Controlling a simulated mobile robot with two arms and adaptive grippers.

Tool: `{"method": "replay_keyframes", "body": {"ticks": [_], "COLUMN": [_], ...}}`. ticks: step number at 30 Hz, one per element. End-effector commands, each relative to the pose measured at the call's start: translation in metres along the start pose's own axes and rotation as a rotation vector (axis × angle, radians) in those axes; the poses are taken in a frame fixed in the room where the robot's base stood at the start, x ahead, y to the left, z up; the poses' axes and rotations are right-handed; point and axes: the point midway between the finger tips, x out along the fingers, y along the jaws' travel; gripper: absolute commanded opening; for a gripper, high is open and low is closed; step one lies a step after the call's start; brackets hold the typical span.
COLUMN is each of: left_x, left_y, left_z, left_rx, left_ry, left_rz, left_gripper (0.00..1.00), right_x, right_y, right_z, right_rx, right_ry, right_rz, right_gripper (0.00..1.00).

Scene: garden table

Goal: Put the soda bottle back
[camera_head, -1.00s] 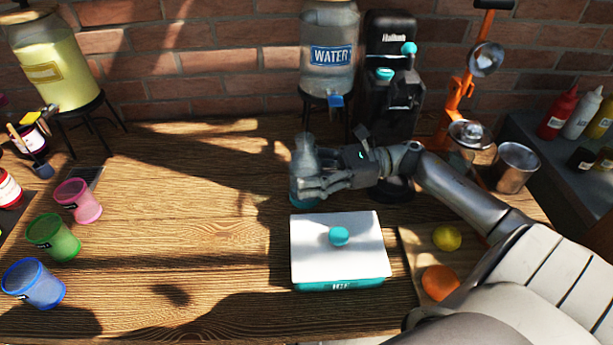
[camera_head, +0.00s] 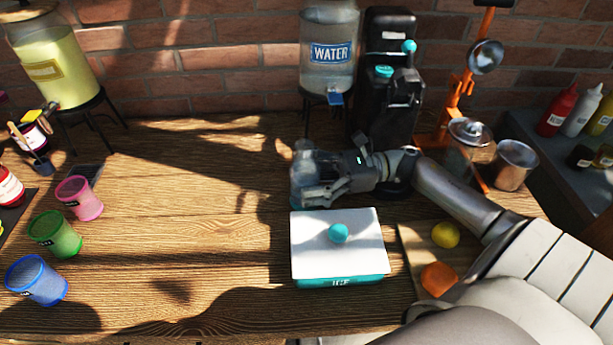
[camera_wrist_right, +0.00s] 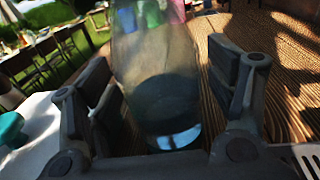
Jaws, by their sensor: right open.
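The soda bottle (camera_head: 303,172), clear and tinted teal low down, stands on the table behind the ice box and left of the black soda machine (camera_head: 388,85). My right gripper (camera_head: 322,178) is at the bottle's right side, with its fingers spread. In the right wrist view the bottle (camera_wrist_right: 160,72) is between the open fingers, with a visible gap on the right. Its top is cut off there. My left gripper is not in view.
The white-lidded ice box (camera_head: 338,262) stands just in front of the bottle. The water dispenser (camera_head: 329,55) is behind. A glass jar (camera_head: 466,150) and metal cup (camera_head: 514,165) are right. The table's middle left is clear; coloured cups (camera_head: 57,235) stand at far left.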

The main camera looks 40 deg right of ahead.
Motion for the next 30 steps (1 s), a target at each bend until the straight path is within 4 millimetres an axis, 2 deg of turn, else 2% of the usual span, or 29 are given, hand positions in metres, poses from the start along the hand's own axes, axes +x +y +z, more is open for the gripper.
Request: {"method": "replay_keyframes", "body": {"ticks": [5, 9, 15, 19, 30], "left_x": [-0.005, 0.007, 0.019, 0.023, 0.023], "left_y": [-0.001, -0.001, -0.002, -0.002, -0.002], "left_z": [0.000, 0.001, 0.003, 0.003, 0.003], "left_rx": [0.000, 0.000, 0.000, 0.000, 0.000], "left_ry": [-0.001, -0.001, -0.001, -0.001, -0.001], "left_rz": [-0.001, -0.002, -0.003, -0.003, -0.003], "left_gripper": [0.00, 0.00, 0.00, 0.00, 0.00], "right_x": [0.000, -0.020, -0.053, -0.068, -0.075], "right_y": [0.000, 0.000, 0.000, 0.000, 0.000], "right_z": [0.005, -0.002, -0.001, 0.000, 0.003], "right_rx": [0.000, 0.002, 0.000, 0.001, 0.000], "right_ry": [0.000, 0.003, 0.002, 0.002, 0.000], "right_rz": [0.000, -0.003, -0.001, -0.002, 0.000], "right_gripper": [0.78, 0.78, 0.78, 0.78, 0.78]}}
